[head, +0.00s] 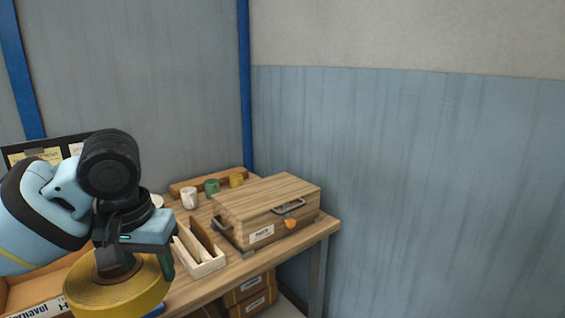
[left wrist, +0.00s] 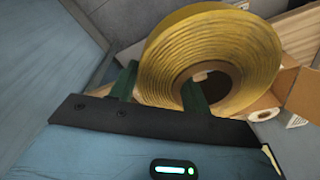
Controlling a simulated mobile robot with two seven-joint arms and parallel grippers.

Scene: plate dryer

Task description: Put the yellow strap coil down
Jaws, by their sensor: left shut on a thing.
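The yellow strap coil (head: 120,297) hangs in my left gripper (head: 143,262) at the lower left of the head view, roughly flat. In the left wrist view the coil (left wrist: 215,40) shows its wound layers and round hole. The gripper (left wrist: 160,88) is shut on the coil's ring, one finger at the hole and the other at the outer side. My right gripper is not in view.
A wooden workbench (head: 325,230) carries a wooden case (head: 265,205) with dark handles, a divided wooden tray (head: 208,266), a white mug (head: 189,198), a green mug (head: 211,187) and a yellow mug (head: 236,180). An open cardboard box (head: 30,290) is at lower left. Boxes (head: 250,292) stand under the bench.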

